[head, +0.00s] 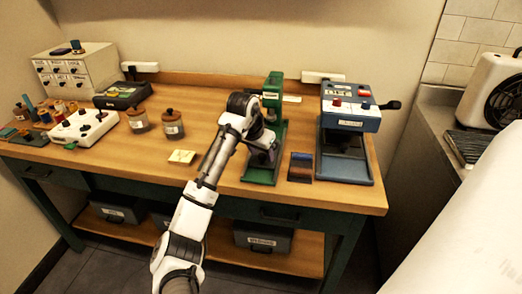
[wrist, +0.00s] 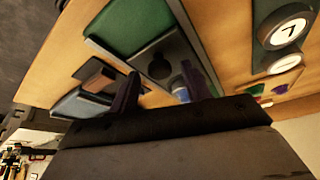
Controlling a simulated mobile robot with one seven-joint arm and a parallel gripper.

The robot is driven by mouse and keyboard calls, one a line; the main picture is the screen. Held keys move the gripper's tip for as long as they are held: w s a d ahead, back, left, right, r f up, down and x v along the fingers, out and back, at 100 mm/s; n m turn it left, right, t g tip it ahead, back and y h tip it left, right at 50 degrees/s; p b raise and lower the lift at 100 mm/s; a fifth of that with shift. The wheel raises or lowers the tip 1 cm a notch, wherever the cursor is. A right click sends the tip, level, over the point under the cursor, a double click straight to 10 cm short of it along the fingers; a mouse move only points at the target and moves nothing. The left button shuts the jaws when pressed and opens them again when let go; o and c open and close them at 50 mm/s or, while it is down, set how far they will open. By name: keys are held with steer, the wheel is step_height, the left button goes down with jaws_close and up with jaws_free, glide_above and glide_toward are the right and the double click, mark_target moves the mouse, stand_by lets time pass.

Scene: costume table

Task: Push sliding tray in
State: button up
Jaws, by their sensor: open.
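A green press (head: 272,88) stands upright near the back of the table, on a green base (head: 258,177). The base also shows in the wrist view (wrist: 135,25). A grey plate with a dark round recess (wrist: 160,62) lies on this base; it looks like the sliding tray, but I cannot tell for sure. My gripper (wrist: 160,90) is open, with its two dark fingers near the plate's edge. I cannot tell whether they touch it. In the head view my wrist hides much of the press and plate.
Right of the press are a dark pad with brown and blue parts (head: 300,167) and a blue machine (head: 348,112). The table's front edge is mostly clear.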

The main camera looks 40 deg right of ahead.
steer(key=shift+f, duration=0.15)
jaws_close()
steer(key=w+d+p, duration=0.1)
steer(key=w+d, duration=0.1)
steer(key=d, duration=0.1)
steer(key=w+d+p, duration=0.1)
steer(key=w+d, duration=0.2)
steer(key=shift+w+d+p, duration=0.25)
steer(key=shift+w+p, duration=0.05)
steer(key=shift+p, duration=0.1)
steer(key=shift+r, duration=0.25)
steer(key=shift+c, duration=1.8)
jaws_free()
steer(key=o, duration=0.4)
steer(key=shift+f, duration=0.15)
steer(key=shift+c, duration=0.2)
